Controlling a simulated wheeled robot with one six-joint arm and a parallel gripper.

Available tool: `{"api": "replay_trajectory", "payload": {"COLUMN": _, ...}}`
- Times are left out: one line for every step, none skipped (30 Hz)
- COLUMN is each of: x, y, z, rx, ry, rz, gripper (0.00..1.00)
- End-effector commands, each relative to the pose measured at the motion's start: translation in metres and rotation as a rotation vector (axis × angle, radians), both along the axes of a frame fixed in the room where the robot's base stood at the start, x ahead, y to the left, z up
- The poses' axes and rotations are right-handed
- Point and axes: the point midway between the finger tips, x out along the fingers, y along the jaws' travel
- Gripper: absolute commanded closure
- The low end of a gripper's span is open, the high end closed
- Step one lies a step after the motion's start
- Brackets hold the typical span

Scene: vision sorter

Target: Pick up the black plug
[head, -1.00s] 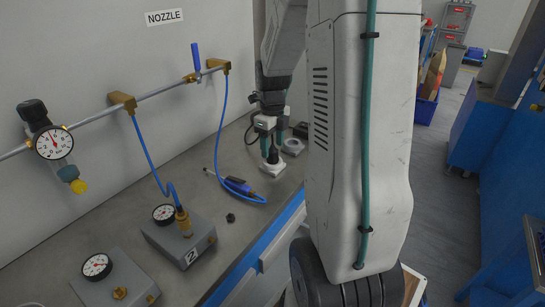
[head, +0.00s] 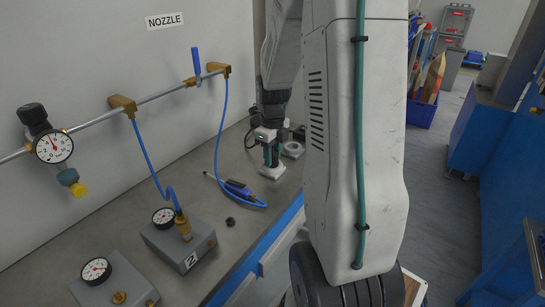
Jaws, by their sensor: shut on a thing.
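My gripper (head: 271,158) points down at the far part of the grey bench, with teal fingers close together. It is shut on a small dark thing, taken as the black plug, mostly hidden between the fingers. Directly below the fingers is a white square block (head: 271,172) on the bench. Whether the held thing still touches this block cannot be told. A separate small black piece (head: 230,222) lies loose on the bench, nearer the camera and apart from my gripper.
A blue tool (head: 238,188) with a blue hose lies left of my gripper. A round grey ring part (head: 292,149) stands just behind right. Gauge boxes (head: 180,238) stand at the near left. A pipe with a gauge (head: 53,146) runs along the wall.

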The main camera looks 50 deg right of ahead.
Motion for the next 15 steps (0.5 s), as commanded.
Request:
{"api": "replay_trajectory", "payload": {"x": 0.001, "y": 0.000, "z": 0.003, "rx": -0.001, "ry": -0.002, "rz": 0.000, "gripper": 0.93}}
{"api": "replay_trajectory", "payload": {"x": 0.001, "y": 0.000, "z": 0.005, "rx": -0.002, "ry": -0.002, "rz": 0.000, "gripper": 0.93}}
{"api": "replay_trajectory", "payload": {"x": 0.001, "y": 0.000, "z": 0.008, "rx": -0.002, "ry": -0.003, "rz": 0.000, "gripper": 0.93}}
{"api": "replay_trajectory", "payload": {"x": 0.001, "y": 0.000, "z": 0.010, "rx": -0.003, "ry": -0.003, "rz": 0.000, "gripper": 0.93}}
{"api": "replay_trajectory", "payload": {"x": 0.001, "y": -0.001, "z": 0.013, "rx": -0.003, "ry": -0.005, "rz": 0.000, "gripper": 0.93}}
{"api": "replay_trajectory", "payload": {"x": 0.001, "y": 0.000, "z": 0.018, "rx": -0.002, "ry": -0.004, "rz": 0.000, "gripper": 0.93}}
{"api": "replay_trajectory", "payload": {"x": 0.001, "y": -0.001, "z": 0.022, "rx": -0.002, "ry": -0.004, "rz": 0.000, "gripper": 0.93}}
{"api": "replay_trajectory", "payload": {"x": 0.001, "y": -0.001, "z": 0.026, "rx": -0.003, "ry": -0.005, "rz": 0.000, "gripper": 0.93}}
{"api": "replay_trajectory", "payload": {"x": 0.001, "y": -0.001, "z": 0.032, "rx": -0.003, "ry": -0.006, "rz": 0.000, "gripper": 0.93}}
{"api": "replay_trajectory", "payload": {"x": 0.001, "y": -0.001, "z": 0.037, "rx": -0.004, "ry": -0.006, "rz": 0.000, "gripper": 0.93}}
{"api": "replay_trajectory", "payload": {"x": -0.006, "y": 0.001, "z": 0.037, "rx": -0.003, "ry": -0.003, "rz": -0.001, "gripper": 0.93}}
{"api": "replay_trajectory", "payload": {"x": -0.014, "y": 0.003, "z": 0.037, "rx": -0.002, "ry": -0.002, "rz": -0.002, "gripper": 0.93}}
{"api": "replay_trajectory", "payload": {"x": -0.021, "y": 0.005, "z": 0.038, "rx": -0.002, "ry": -0.002, "rz": -0.003, "gripper": 0.93}}
{"api": "replay_trajectory", "payload": {"x": -0.028, "y": 0.007, "z": 0.038, "rx": -0.002, "ry": -0.002, "rz": -0.003, "gripper": 0.93}}
{"api": "replay_trajectory", "payload": {"x": -0.037, "y": 0.009, "z": 0.039, "rx": -0.002, "ry": -0.002, "rz": -0.003, "gripper": 0.93}}
